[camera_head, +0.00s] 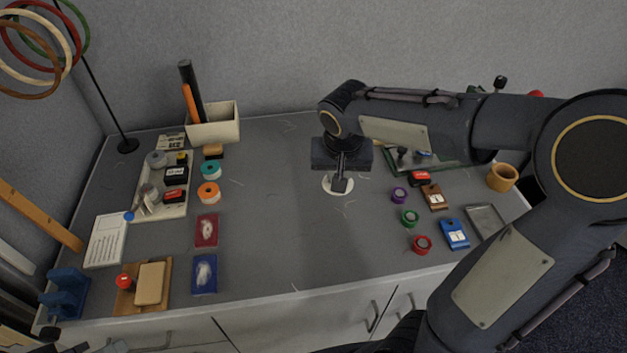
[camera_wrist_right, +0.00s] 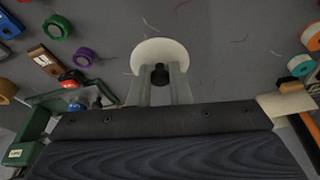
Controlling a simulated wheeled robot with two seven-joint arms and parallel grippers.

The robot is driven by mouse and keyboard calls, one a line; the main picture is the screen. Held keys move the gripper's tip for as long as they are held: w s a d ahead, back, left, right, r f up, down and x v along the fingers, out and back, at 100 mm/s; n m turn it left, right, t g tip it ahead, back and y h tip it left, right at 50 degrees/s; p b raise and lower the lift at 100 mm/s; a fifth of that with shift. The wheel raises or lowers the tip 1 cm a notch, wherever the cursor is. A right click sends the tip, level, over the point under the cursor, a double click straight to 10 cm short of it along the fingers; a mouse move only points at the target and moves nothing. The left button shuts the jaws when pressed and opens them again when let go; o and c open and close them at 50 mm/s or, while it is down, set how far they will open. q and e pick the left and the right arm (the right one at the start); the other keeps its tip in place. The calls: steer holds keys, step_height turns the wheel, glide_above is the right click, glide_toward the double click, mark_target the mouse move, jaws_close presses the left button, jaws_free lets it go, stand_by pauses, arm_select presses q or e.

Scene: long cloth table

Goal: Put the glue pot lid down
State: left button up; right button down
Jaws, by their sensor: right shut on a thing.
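The glue pot lid is a round white disc (camera_head: 327,184) with a black knob, near the middle of the table. It also shows in the right wrist view as a white disc (camera_wrist_right: 152,52) with the dark knob between the fingers. My right gripper (camera_head: 340,184) points down over it and is shut on the knob. The fingers (camera_wrist_right: 160,78) hide part of the disc. The lid is at or very near the table surface; I cannot tell whether it touches. My left gripper does not show clearly; only dark parts appear at the bottom left corner.
Purple (camera_head: 399,194), green (camera_head: 409,217) and red (camera_head: 421,244) rolls stand right of the lid. Red (camera_head: 206,230) and blue (camera_head: 204,274) packets lie to the left.

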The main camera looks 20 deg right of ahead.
steer(key=w+f, duration=0.3)
steer(key=w, duration=0.4)
steer(key=p, duration=0.1)
glide_toward(314, 183)
steer(key=shift+w+d+f, duration=0.25)
steer(key=shift+d+f, duration=0.15)
steer(key=shift+f, duration=0.25)
steer(key=shift+w+f, duration=0.5)
steer(key=shift+f, duration=0.25)
step_height(314, 183, down, 3)
steer(key=shift+r, duration=0.15)
steer(key=shift+f, duration=0.25)
steer(key=c, duration=1.3)
jaws_free()
steer(key=shift+r, duration=0.15)
steer(key=shift+c, duration=0.2)
